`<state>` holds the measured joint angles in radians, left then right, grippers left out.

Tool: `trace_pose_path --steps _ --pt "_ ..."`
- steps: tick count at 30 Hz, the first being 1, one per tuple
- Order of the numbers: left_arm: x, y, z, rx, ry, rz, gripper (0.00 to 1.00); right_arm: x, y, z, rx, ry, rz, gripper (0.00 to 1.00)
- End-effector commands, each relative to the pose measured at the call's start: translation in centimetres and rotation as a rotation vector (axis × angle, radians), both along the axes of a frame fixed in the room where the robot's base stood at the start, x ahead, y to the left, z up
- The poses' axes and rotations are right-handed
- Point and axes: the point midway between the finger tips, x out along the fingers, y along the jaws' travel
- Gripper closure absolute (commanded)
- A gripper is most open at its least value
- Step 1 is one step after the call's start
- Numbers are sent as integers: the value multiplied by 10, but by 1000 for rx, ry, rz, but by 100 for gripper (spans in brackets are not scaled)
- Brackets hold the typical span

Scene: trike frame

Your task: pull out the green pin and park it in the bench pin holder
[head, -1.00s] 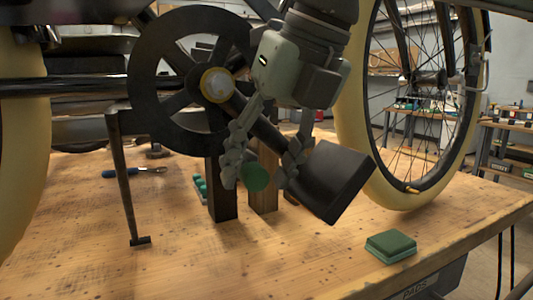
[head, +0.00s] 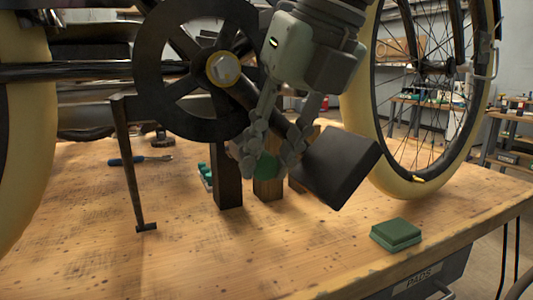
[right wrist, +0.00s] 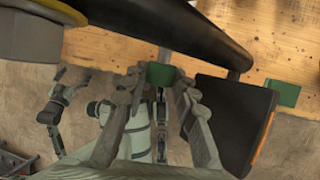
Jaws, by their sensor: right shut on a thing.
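The green pin (head: 265,166) shows as a round green head below the black crank arm. My right gripper (head: 267,152) is shut on it, with its fingers on both sides. In the right wrist view the green head (right wrist: 160,75) sits between the fingertips, and a short grey shaft runs from it to the black bar. Whether the shaft is still seated is unclear. A jointed grey hand at the left of the right wrist view (right wrist: 52,112) looks like my left gripper; its jaws are unclear. I cannot make out the pin holder for certain.
A black pedal (head: 338,168) is close right of my right gripper. The chainring (head: 160,70) is up left. Wooden posts (head: 228,180) stand behind the gripper. A green block (head: 396,233) lies at the bench's front right. A blue-handled tool (head: 125,161) lies left. The front bench is mostly clear.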

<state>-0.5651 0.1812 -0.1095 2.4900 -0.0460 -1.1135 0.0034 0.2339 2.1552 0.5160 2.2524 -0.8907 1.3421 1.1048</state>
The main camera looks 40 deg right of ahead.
Motion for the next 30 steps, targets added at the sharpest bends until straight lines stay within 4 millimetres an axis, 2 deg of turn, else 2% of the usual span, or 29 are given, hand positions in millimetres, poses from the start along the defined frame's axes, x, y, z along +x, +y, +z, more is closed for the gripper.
trace_pose_path --steps 30 --pt "0 0 -13 -1 0 -1 2 -40 9 -5 -1 -1 1 100"
